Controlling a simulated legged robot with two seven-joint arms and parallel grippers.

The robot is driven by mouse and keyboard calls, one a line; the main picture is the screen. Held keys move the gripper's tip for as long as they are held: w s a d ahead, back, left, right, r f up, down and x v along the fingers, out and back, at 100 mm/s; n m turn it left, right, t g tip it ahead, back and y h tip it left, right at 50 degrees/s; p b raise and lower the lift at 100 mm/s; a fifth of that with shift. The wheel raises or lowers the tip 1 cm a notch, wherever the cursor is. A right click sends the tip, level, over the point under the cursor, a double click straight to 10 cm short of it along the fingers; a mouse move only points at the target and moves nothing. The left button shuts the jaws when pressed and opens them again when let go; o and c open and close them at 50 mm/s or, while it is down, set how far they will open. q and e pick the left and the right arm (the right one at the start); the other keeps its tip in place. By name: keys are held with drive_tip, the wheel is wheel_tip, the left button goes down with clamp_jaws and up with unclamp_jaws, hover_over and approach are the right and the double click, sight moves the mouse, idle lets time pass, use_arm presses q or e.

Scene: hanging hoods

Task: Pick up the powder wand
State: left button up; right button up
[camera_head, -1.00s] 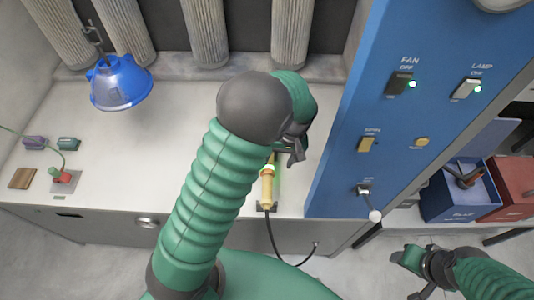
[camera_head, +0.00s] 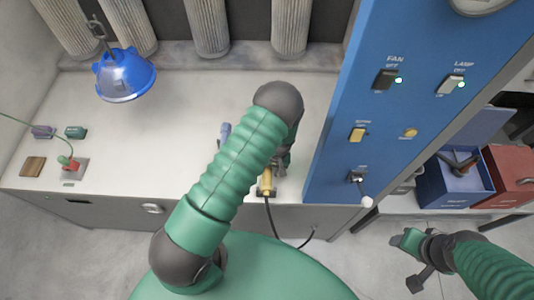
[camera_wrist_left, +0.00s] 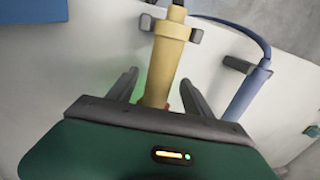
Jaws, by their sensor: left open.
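A yellow wand (camera_head: 266,184) with a dark hose stands near the bench's front edge; it also shows in the left wrist view (camera_wrist_left: 168,55). A blue-violet wand (camera_wrist_left: 243,97) is to its right in that view, and its tip (camera_head: 225,131) shows beside my arm in the head view. The frames do not show which is the powder wand. My left gripper (camera_wrist_left: 159,77) is open, its fingers on either side of the yellow wand; no grip shows. My arm hides part of both wands. My right gripper (camera_head: 418,262) is low at right, away from the bench.
A blue hood (camera_head: 126,76) hangs over the bench's left side. A blue switch panel (camera_head: 395,120) rises close to the right of my left gripper. Blue (camera_head: 440,187) and red (camera_head: 510,178) bins stand farther right. The bench's left middle is clear.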

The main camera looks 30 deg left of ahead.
use_arm(q)
drive_tip(key=shift+w+d, duration=0.1)
drive_tip(key=shift+d, duration=0.25)
drive_tip(key=shift+c, duration=1.3)
drive_tip(key=shift+a, duration=0.35)
clamp_jaws()
use_arm(e)
drive_tip(key=shift+s+d, duration=0.1)
drive_tip(key=shift+d, duration=0.1)
use_arm(q)
drive_tip(key=shift+d, duration=0.15)
use_arm(e)
drive_tip(key=shift+d, duration=0.1)
use_arm(q)
drive_tip(key=shift+r, duration=0.15)
use_arm(e)
drive_tip(key=shift+f, duration=0.1)
